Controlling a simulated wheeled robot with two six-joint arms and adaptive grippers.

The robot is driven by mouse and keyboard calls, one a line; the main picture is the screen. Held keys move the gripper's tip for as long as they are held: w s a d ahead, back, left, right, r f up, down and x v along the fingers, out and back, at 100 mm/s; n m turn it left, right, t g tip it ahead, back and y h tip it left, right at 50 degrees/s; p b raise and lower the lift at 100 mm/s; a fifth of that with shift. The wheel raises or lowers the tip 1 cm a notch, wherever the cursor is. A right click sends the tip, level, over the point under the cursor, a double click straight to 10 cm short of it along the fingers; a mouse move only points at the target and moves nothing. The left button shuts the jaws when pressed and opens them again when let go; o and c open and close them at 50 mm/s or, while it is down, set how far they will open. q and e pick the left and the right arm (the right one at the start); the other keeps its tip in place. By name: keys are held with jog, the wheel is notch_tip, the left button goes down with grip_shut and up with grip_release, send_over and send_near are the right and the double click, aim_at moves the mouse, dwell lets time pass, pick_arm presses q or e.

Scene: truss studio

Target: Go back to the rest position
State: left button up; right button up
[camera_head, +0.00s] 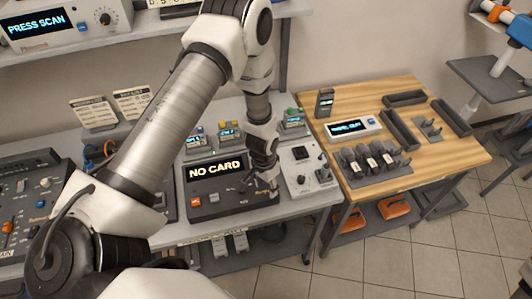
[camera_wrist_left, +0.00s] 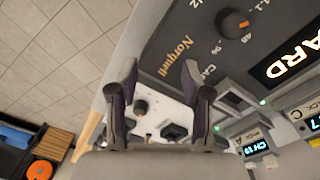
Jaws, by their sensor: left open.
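My left arm rises from the lower left of the head view and bends down to my left gripper (camera_head: 268,188). The gripper is over the right side of the dark console (camera_head: 222,195), whose display reads NO CARD. In the left wrist view my left gripper (camera_wrist_left: 158,68) has its two dark fingers spread, with nothing between them. The console (camera_wrist_left: 200,52) with its knob lies beyond the fingers. I cannot tell whether the fingertips touch it. My right gripper is not in view.
A light panel (camera_head: 306,172) with knobs adjoins the console at right. Beyond is a wooden table (camera_head: 445,150) with a display box (camera_head: 352,128), dark trays and a rack of cylinders (camera_head: 375,165). A switch panel (camera_head: 35,205) stands at left. A shelf (camera_head: 150,25) runs above. Tiled floor is open in front.

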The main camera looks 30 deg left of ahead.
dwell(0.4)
pick_arm(q)
jog(key=s+d+f+n, duration=0.2)
jog(key=s+d, duration=0.1)
jog(key=s, duration=1.6)
notch_tip(320, 180, down, 12)
jog(key=s+b, duration=0.1)
jog(key=b, duration=1.1)
jog(key=shift+s+d+y, duration=0.15)
jog(key=shift+s+y, duration=0.15)
